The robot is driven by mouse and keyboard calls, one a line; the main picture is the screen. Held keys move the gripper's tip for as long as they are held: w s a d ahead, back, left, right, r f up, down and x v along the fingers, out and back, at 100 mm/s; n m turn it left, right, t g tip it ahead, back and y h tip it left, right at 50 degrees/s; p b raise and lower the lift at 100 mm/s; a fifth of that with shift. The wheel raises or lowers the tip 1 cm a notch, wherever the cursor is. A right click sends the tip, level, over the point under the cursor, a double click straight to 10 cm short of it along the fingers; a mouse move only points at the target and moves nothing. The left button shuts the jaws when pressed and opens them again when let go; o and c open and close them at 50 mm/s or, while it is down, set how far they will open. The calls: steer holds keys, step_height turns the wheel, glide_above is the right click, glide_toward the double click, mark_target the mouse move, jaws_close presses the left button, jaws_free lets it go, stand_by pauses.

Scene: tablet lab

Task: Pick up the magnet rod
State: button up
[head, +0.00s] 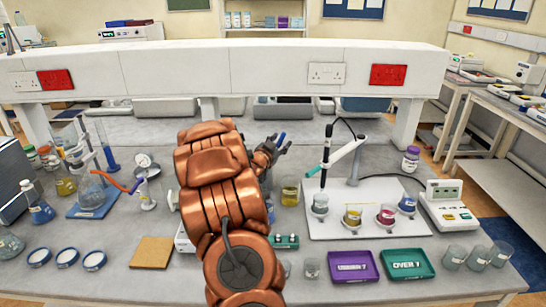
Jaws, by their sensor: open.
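My copper-coloured arm crosses the middle of the bench, and my gripper (275,147) is beyond it, small and dark, with its fingers apart. A short blue rod-like piece (281,140) shows at the fingers. I cannot tell whether it is the magnet rod or whether the fingers touch it. My arm hides the bench just left of the gripper. No other thing can be made out clearly as the magnet rod.
A white board (345,225) right of my gripper carries several small beakers, with a probe (322,165) hanging above. A yellow beaker (290,195) stands near my arm. Purple (352,266) and green (407,264) trays lie in front. A white shelf (230,70) spans the back. Glassware stands left.

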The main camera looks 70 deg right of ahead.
steer(key=shift+c, duration=0.2)
jaws_close()
steer(key=shift+r, duration=0.15)
stand_by(0.3)
